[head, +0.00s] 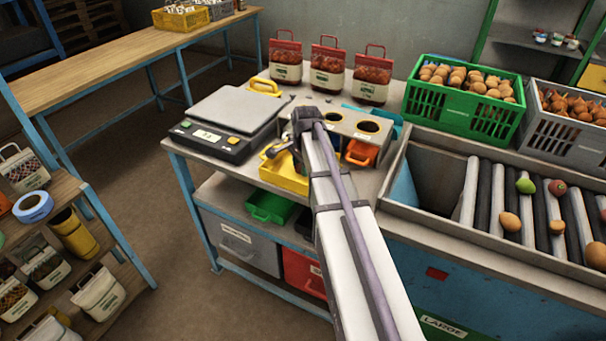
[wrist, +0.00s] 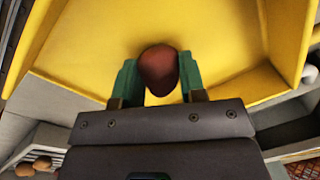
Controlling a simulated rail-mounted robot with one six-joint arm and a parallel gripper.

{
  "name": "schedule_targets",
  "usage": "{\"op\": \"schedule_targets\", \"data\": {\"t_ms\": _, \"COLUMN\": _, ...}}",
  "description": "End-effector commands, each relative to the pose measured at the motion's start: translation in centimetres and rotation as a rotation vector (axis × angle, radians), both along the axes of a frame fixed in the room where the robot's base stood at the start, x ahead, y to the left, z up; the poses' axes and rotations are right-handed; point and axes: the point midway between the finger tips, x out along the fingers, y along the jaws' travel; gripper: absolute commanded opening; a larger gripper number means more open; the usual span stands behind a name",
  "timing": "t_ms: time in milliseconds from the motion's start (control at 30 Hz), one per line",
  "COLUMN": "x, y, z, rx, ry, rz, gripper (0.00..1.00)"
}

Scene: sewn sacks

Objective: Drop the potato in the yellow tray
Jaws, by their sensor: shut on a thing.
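In the wrist view a reddish-brown potato (wrist: 158,70) sits between the two green fingertips of my gripper (wrist: 158,80), which is shut on it. The yellow tray (wrist: 215,45) fills most of the wrist view behind and below the potato. In the head view the yellow tray (head: 284,175) stands at the front of the work table, left of my arm. My arm hides part of the tray, and the potato and fingertips are mostly hidden there. I cannot tell how high the potato is above the tray floor.
A scale (head: 230,115) stands left of the tray. An orange tray (head: 361,152) is to the right, below a grey panel with holes (head: 352,124). Filled sacks (head: 328,68) stand behind. A green crate (head: 466,108) and a roller conveyor (head: 500,200) lie further right.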

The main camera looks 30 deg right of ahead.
Motion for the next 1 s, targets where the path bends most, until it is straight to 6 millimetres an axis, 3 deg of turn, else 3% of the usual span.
{"op": "schedule_targets", "data": {"t_ms": 300, "x": 0.0, "y": 0.0, "z": -0.3, "rx": 0.000, "ry": 0.000, "rz": 0.000, "gripper": 0.11}}
{"op": "schedule_targets", "data": {"t_ms": 333, "x": 0.0, "y": 0.0, "z": -0.1, "rx": 0.000, "ry": 0.000, "rz": 0.000, "gripper": 0.41}}
{"op": "schedule_targets", "data": {"t_ms": 567, "x": 0.0, "y": 0.0, "z": -0.1, "rx": 0.000, "ry": 0.000, "rz": 0.000, "gripper": 0.63}}
{"op": "schedule_targets", "data": {"t_ms": 833, "x": 0.0, "y": 0.0, "z": 0.2, "rx": 0.000, "ry": 0.000, "rz": 0.000, "gripper": 0.64}}
{"op": "schedule_targets", "data": {"t_ms": 1000, "x": -0.1, "y": 0.0, "z": 2.4, "rx": 0.000, "ry": 0.000, "rz": 0.000, "gripper": 0.64}}
